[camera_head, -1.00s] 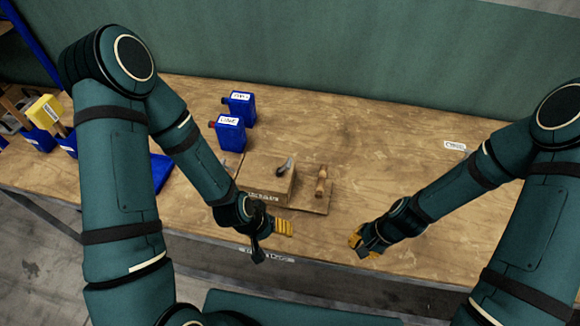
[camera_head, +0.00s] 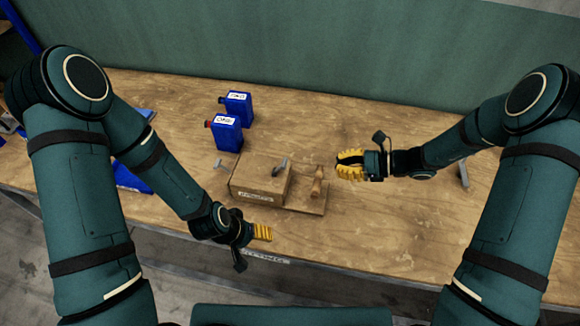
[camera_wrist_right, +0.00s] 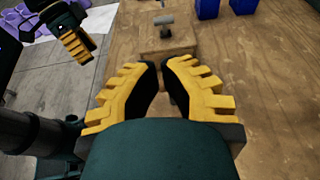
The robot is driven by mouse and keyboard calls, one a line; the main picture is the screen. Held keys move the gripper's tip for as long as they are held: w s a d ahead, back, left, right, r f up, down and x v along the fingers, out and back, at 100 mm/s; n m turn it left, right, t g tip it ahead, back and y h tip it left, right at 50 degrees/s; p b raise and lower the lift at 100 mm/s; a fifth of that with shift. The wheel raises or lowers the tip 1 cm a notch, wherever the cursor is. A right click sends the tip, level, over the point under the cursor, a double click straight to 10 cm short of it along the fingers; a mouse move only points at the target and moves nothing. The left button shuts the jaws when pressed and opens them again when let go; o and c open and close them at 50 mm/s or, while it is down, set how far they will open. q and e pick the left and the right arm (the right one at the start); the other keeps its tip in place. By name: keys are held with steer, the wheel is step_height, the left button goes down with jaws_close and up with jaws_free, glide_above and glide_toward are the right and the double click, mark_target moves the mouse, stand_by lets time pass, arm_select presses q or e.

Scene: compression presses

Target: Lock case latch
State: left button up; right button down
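The case, a brown box (camera_head: 247,184), stands on the table left of centre. A grey lever-like latch (camera_head: 280,165) sticks up from its top; it also shows in the right wrist view (camera_wrist_right: 163,20). A wooden handle (camera_head: 317,184) stands on a low board right of the box. My right gripper (camera_head: 338,165) is just right of this handle, with yellow fingers pointing left. In the right wrist view its fingertips (camera_wrist_right: 160,64) are apart with a narrow gap and no held object visible. My left gripper (camera_head: 270,233) is in front of the box; its finger gap is hidden.
Two blue bottles (camera_head: 227,133) (camera_head: 238,106) stand behind the box. A small grey bracket (camera_head: 463,174) stands at the right under my right arm. The wooden table (camera_head: 400,240) is clear at the front right and back. A green wall closes the back.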

arm_select(q)
step_height(320, 180, down, 4)
steer(key=b, duration=0.3)
steer(key=shift+f+b, duration=0.1)
steer(key=shift+b, duration=0.3)
arm_select(e)
glide_toward(280, 168)
steer(key=x, duration=0.6)
steer(key=shift+s+r, duration=0.15)
steer(key=shift+r, duration=0.1)
